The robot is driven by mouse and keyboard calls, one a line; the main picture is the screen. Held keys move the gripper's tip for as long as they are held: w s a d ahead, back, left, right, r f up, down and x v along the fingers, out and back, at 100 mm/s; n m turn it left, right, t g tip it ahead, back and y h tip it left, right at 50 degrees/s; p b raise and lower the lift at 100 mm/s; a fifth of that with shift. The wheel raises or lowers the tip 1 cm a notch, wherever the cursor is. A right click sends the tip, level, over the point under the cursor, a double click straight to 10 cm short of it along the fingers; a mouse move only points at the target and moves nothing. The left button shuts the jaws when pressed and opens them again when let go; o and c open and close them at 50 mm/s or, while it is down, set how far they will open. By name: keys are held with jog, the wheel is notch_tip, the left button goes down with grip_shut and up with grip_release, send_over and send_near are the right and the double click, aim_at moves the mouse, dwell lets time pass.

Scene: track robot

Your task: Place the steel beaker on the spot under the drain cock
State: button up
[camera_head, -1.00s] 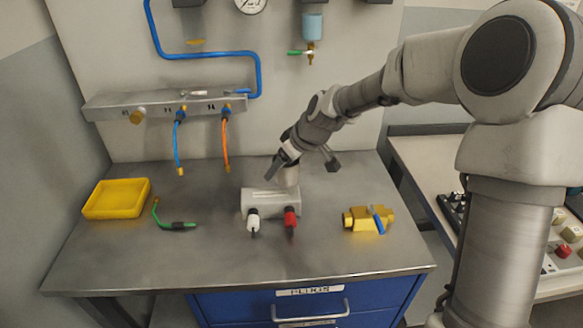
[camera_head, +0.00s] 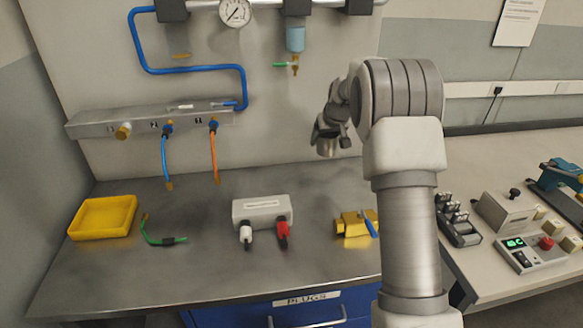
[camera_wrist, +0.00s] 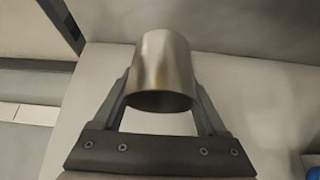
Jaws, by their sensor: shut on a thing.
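The steel beaker (camera_wrist: 163,72) is held between the two fingers of my gripper (camera_wrist: 162,98) in the wrist view. In the head view the beaker (camera_head: 326,148) hangs below my gripper (camera_head: 328,132), in front of the back panel and above the rear of the bench. The drain cock (camera_head: 295,69), with a green lever (camera_head: 280,65), sits under a blue filter bowl (camera_head: 295,38) on the panel. The beaker is below the cock and to its right. I see no clear mark for the spot on the bench under the cock.
A grey box (camera_head: 262,210) with a white and a red plug stands on the steel bench (camera_head: 200,265). The bench behind the grey box looks clear.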

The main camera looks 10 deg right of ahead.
send_over(293, 166)
jog(key=s, duration=0.2)
notch_tip(293, 166, down, 6)
jog(key=shift+s+f, duration=0.1)
jog(key=shift+f, duration=1.85)
jog(key=shift+f, duration=0.25)
jog(key=o, duration=1.5)
jog(key=shift+r, duration=0.1)
jog(key=shift+c, duration=0.2)
